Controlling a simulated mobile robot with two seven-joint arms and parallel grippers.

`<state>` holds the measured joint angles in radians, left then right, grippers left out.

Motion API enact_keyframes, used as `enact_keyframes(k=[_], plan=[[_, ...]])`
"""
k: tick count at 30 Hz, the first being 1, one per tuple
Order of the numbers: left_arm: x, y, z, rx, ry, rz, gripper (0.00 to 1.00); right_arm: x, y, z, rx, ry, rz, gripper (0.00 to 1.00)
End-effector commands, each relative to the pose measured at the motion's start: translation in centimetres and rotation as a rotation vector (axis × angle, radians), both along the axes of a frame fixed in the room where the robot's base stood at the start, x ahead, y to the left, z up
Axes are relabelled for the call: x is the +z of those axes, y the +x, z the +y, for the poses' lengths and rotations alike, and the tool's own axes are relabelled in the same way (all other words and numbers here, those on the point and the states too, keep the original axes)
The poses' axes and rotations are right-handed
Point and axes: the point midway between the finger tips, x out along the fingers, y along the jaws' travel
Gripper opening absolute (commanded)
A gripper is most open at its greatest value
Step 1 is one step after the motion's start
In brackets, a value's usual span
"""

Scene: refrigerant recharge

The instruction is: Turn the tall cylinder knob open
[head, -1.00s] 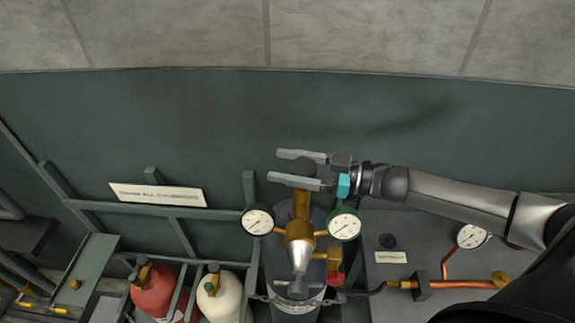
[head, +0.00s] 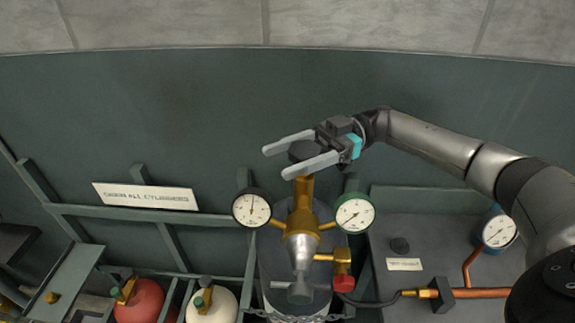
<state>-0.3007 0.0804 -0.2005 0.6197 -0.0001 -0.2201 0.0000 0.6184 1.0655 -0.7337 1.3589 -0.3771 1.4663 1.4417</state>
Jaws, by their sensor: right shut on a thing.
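The tall cylinder (head: 275,272) is dark grey and stands upright in the rack. A brass valve and regulator (head: 302,222) sit on top of it, with a gauge on each side. My left gripper is not in view.
The left gauge (head: 251,208) and right gauge (head: 355,213) flank the valve close below my gripper. A red fitting (head: 343,283) sits lower right. A red cylinder (head: 140,301) and a white cylinder (head: 212,305) stand left. A grey panel with copper pipe (head: 480,293) is at right.

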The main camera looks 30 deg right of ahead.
Motion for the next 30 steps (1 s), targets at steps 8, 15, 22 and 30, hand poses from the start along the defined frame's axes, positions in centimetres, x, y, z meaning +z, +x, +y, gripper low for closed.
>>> enact_keyframes(k=[8,15,22,30], plan=[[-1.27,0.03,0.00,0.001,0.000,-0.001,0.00,-0.07,-0.32,0.00,0.118,0.002,-0.001,0.13],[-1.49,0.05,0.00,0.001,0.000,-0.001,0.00,0.03,-0.47,-0.01,0.153,0.003,0.000,0.13],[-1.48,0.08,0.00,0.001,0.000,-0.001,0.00,0.07,-0.49,-0.01,0.155,0.004,0.000,0.13],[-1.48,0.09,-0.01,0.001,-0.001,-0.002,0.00,0.07,-0.48,-0.01,0.154,0.004,-0.001,0.83]])
